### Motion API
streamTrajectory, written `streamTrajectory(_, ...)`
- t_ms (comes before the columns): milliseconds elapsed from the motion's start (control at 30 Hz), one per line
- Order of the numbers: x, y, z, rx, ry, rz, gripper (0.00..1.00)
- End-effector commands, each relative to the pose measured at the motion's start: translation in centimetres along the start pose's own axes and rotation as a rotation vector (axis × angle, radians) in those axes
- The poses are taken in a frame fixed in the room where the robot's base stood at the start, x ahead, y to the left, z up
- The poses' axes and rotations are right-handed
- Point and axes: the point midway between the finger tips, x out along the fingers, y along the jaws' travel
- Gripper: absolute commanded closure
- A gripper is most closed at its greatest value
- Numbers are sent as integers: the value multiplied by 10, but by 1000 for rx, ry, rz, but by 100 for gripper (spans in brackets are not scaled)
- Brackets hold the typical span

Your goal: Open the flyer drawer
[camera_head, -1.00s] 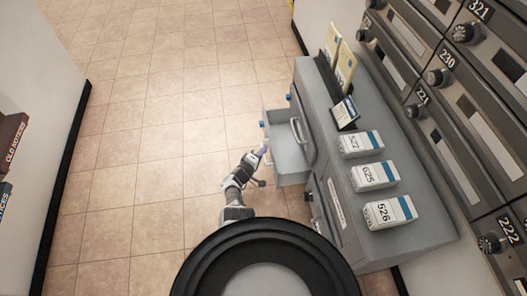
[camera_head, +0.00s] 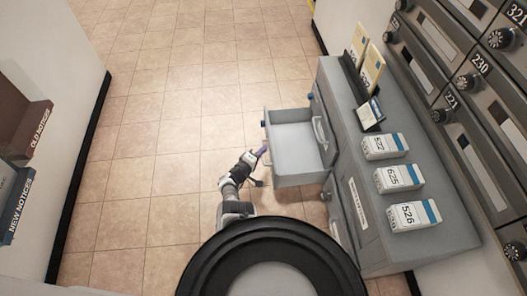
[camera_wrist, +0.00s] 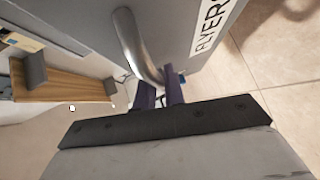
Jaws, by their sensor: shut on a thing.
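The flyer drawer (camera_head: 296,152) is a grey drawer that stands pulled well out of the grey cabinet, and its inside looks empty. Its front carries a FLYERS label (camera_wrist: 210,30) and a curved metal handle (camera_wrist: 138,45), both clear in the wrist view. My gripper (camera_wrist: 160,97) is shut on this handle, with its purple fingers at the handle's end. In the head view my gripper (camera_head: 262,151) is at the drawer's front, on its left side. The handle is hidden there.
The grey cabinet (camera_head: 370,240) bears several cartons, including 522 (camera_head: 386,146), and a black holder with envelopes (camera_head: 368,60). A second drawer with a handle (camera_head: 357,203) is nearer me. Mailboxes line the right wall. Tiled floor (camera_head: 170,130) is clear to the left.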

Motion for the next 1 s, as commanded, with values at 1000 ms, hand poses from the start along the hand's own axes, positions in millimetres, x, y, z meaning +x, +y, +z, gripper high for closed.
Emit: streamTrajectory(1000,-75,4,-1,-4,3,-3,80)
